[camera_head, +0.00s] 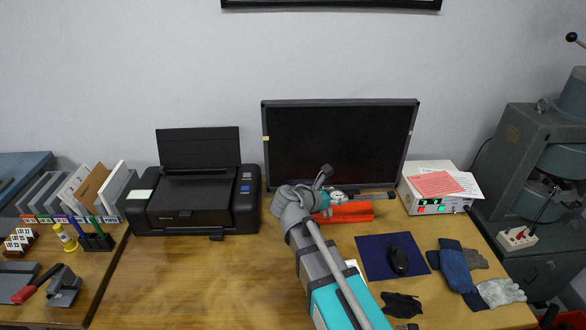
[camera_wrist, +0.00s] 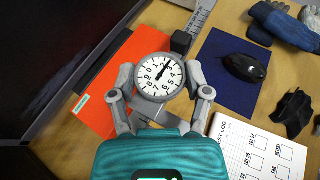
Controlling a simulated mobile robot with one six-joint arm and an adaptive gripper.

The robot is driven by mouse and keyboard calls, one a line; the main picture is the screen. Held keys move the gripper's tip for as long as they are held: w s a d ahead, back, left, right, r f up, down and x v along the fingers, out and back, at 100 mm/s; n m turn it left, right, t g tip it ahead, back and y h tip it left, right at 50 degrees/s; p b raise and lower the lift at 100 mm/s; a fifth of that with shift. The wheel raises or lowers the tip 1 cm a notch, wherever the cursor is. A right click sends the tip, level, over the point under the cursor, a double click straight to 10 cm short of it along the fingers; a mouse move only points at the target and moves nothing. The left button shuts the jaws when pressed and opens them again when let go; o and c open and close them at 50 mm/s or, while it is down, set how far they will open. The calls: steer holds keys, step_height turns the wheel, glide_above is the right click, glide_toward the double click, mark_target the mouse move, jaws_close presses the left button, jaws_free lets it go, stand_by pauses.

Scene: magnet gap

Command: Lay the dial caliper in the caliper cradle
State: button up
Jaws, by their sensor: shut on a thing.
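The dial caliper (camera_head: 337,196) is in my gripper (camera_head: 326,192), held in front of the monitor. In the wrist view its white dial (camera_wrist: 159,76) faces the camera between the two fingers of my gripper (camera_wrist: 160,88), and its grey beam (camera_wrist: 202,16) runs up and right. An orange piece (camera_head: 352,213) lies below and behind the caliper; it also shows in the wrist view (camera_wrist: 112,62). I cannot tell whether it is the caliper cradle; no other clear cradle shows. The caliper appears above the orange piece, but whether they touch is unclear.
A monitor (camera_head: 338,145) stands close behind. A blue mat (camera_head: 376,262) with a black mouse (camera_head: 398,261) lies to the right, with gloves (camera_head: 455,268) beyond. A printer (camera_head: 195,200) stands left. Bare table (camera_head: 220,275) is free at front left.

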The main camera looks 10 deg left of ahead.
steer(key=shift+r+p, duration=4.35)
steer(key=shift+r, duration=0.1)
steer(key=shift+s+f, duration=0.1)
steer(key=shift+s, duration=0.05)
